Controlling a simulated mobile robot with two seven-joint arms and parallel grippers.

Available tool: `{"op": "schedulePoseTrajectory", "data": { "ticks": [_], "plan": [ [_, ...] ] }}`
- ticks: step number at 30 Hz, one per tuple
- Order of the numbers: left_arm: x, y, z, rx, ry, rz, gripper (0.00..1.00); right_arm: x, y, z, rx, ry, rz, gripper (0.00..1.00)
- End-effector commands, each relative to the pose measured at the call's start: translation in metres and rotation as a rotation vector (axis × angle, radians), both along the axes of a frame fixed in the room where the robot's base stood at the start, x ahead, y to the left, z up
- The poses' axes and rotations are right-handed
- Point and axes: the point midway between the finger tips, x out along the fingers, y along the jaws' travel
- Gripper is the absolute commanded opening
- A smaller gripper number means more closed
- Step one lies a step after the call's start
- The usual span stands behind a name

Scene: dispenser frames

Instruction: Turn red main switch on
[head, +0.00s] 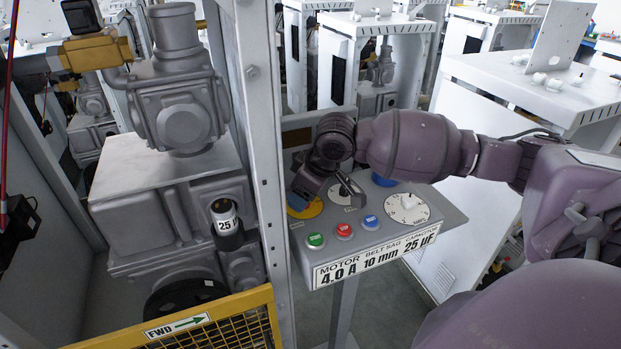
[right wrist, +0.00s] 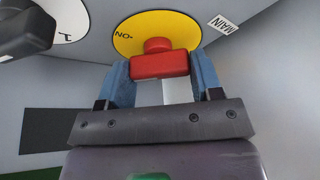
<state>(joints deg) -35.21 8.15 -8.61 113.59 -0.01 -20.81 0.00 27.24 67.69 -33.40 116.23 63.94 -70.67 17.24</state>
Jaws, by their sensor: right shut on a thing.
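The red main switch (right wrist: 160,62) sits on a round yellow plate (right wrist: 130,35) on the control panel. In the right wrist view its handle lies across, between the two blue fingers of my right gripper (right wrist: 163,78). The gripper is shut on the handle. An upside-down "ON" mark shows on the plate above and left of the handle, and a MAIN label (right wrist: 223,24) stands to the right. My left gripper is not in view.
The panel (head: 450,215) also has a green button (head: 316,240), a red button (head: 344,230), a blue button (head: 370,222) and a white dial (head: 408,207). A metal frame post (head: 258,150) stands close at the left, beside a yellow mesh guard (head: 230,325).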

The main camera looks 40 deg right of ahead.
Motion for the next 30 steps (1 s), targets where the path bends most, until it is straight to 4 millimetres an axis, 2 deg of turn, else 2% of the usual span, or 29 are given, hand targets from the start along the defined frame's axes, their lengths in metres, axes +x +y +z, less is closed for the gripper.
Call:
{"op": "schedulePoseTrajectory", "data": {
  "ticks": [1, 3, 10, 22, 30],
  "plan": [
    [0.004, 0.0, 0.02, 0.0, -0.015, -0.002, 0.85, -0.002, 0.002, 0.006, 0.003, 0.004, -0.017, 0.36],
    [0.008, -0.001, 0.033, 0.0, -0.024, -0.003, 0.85, -0.002, 0.002, 0.005, 0.003, 0.005, -0.044, 0.36],
    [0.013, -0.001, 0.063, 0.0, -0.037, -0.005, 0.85, -0.002, 0.002, 0.002, 0.003, 0.007, -0.136, 0.36],
    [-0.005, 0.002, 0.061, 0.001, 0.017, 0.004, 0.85, -0.002, 0.003, -0.001, 0.003, 0.007, -0.328, 0.36],
    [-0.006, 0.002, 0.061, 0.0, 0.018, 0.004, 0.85, -0.002, 0.003, -0.002, 0.003, 0.005, -0.537, 0.36]
  ]
}}
